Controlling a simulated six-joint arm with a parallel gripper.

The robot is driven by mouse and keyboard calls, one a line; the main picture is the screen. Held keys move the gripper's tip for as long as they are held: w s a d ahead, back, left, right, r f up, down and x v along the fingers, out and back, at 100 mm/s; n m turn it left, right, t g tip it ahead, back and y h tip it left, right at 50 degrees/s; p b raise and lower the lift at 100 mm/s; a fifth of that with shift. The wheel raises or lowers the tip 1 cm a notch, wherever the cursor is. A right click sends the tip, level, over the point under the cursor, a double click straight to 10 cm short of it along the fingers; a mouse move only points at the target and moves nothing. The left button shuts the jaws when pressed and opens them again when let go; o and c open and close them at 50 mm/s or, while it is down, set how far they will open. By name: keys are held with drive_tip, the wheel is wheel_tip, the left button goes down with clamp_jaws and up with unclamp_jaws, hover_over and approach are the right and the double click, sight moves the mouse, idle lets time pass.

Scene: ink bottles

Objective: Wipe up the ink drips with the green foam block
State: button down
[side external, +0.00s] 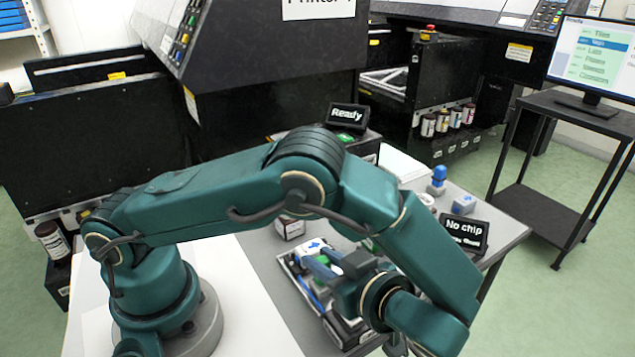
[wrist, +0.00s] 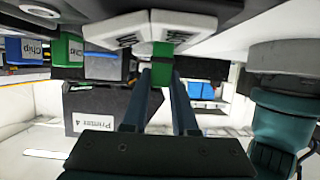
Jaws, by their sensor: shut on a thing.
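My gripper (side external: 325,268) is low over the tray on the grey bench in the side view, with its fingers partly hidden by the wrist. In the wrist view my gripper (wrist: 162,78) is shut on a green block (wrist: 161,62), which I take as the green foam block. A bit of green (side external: 322,259) shows between the fingers in the side view. White labelled pieces (wrist: 182,27) sit right beyond the block in the wrist view; I cannot tell whether they touch it. I cannot make out any ink drips in either view.
An open tray (side external: 347,336) with several items lies under my gripper. A "No chip" sign (side external: 464,234), a blue-topped bottle (side external: 438,181) and a small blue-and-white box (side external: 464,204) stand to the right. A "Ready" sign (side external: 348,116) stands behind. The white left bench area (side external: 250,305) is clear.

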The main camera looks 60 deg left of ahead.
drive_tip(key=shift+w, duration=1.9)
drive_tip(key=shift+s+f, duration=0.2)
drive_tip(key=shift+s, duration=1.85)
drive_tip(key=shift+r, duration=3.6)
drive_tip(key=shift+w, duration=0.1)
